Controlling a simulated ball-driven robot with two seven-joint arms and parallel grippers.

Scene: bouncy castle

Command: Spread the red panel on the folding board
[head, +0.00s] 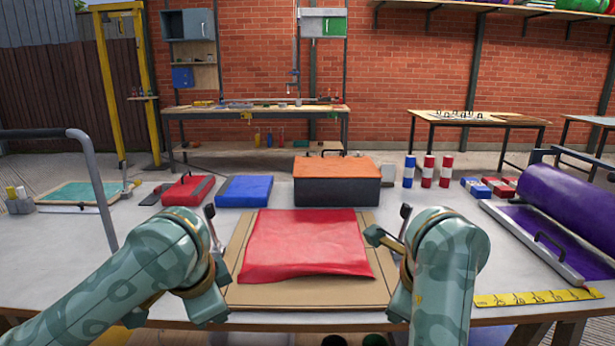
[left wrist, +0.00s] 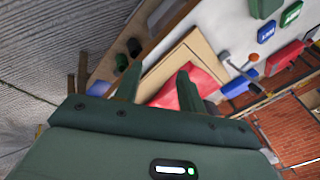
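The red panel (head: 305,243) lies over the middle of the tan folding board (head: 310,293). It is slightly wrinkled, with a wavy front edge, and bare board shows around it. My left gripper (head: 218,222) is at the panel's left side, apart from it. In the left wrist view its fingers (left wrist: 158,76) are spread with nothing between them. The red panel (left wrist: 203,80) and part of the board (left wrist: 165,70) show beyond them. My right gripper (head: 388,225) is at the panel's right side, its fingers apart and empty. My forearms hide parts of the board's side edges.
Behind the board stand an orange-topped dark case (head: 337,182), a blue folded pad (head: 244,191) and a red case (head: 188,190). A purple roll (head: 553,205) lies at the right. A yellow tape strip (head: 538,297) runs along the front right edge. A grey rail (head: 98,190) rises at the left.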

